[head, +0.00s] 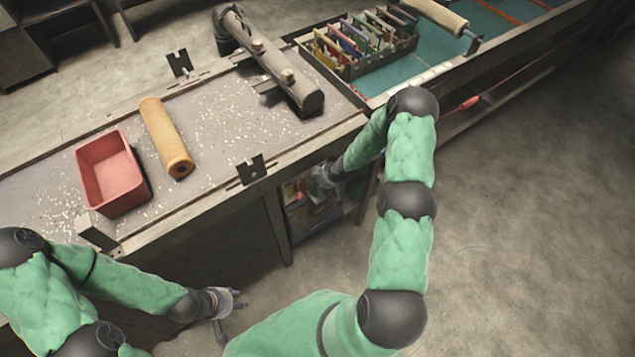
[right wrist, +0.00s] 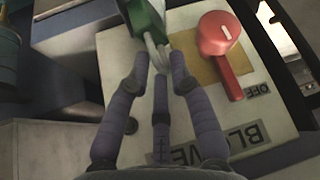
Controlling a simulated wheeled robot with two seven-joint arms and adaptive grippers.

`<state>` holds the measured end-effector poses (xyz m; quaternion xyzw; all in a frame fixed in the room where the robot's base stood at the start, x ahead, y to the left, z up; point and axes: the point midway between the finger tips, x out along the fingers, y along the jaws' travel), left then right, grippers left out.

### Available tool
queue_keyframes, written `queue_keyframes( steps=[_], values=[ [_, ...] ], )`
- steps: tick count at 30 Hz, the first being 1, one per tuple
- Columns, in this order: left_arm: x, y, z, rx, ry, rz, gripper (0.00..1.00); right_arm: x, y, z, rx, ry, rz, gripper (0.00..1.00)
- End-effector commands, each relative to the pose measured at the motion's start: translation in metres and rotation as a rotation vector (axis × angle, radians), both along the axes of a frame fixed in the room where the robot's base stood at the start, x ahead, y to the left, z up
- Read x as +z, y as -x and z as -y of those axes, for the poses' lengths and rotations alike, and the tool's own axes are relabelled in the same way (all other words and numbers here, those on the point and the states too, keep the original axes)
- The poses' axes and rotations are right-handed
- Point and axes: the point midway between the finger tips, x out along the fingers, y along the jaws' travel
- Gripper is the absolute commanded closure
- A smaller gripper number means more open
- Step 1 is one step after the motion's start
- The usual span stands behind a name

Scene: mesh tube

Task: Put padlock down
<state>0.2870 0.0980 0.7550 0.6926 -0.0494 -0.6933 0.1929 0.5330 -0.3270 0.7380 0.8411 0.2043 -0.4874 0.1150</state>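A green padlock (right wrist: 146,18) with a pale metal shackle is at the top of the right wrist view. My right gripper (right wrist: 159,62) has its fingers drawn in around the shackle and appears shut on it. The padlock's body lies beyond the fingertips, partly cut off by the frame; whether it rests on anything is unclear. In the head view my right gripper (head: 326,176) is at the cabinet opening under the bench, and the padlock cannot be made out. My left gripper (head: 232,312) hangs low in front of the bench, fingers apart and empty.
A pale panel (right wrist: 120,80) with a red rotary handle (right wrist: 222,55) and OFF lettering lies close under my right gripper. On the bench are a red bin (head: 110,172), a tan roll (head: 166,138) and a dark pipe (head: 275,65). Floor to the right is clear.

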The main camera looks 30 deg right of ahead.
Motion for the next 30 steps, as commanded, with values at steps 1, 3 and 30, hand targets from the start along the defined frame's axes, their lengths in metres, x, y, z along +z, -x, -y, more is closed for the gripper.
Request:
queue_keyframes(
  steps=[1, 3, 30],
  values=[
    [0.001, 0.000, 0.000, 0.000, 0.000, 0.000, 0.60, 0.001, 0.000, 0.000, 0.000, 0.000, 0.000, 0.78],
    [0.003, 0.000, 0.000, 0.000, 0.000, 0.000, 0.60, 0.004, 0.000, 0.000, 0.000, 0.000, 0.000, 0.78],
    [0.052, 0.000, 0.000, 0.000, 0.000, 0.000, 0.60, 0.104, 0.055, 0.013, -0.014, -0.029, -0.015, 0.78]
  ],
)
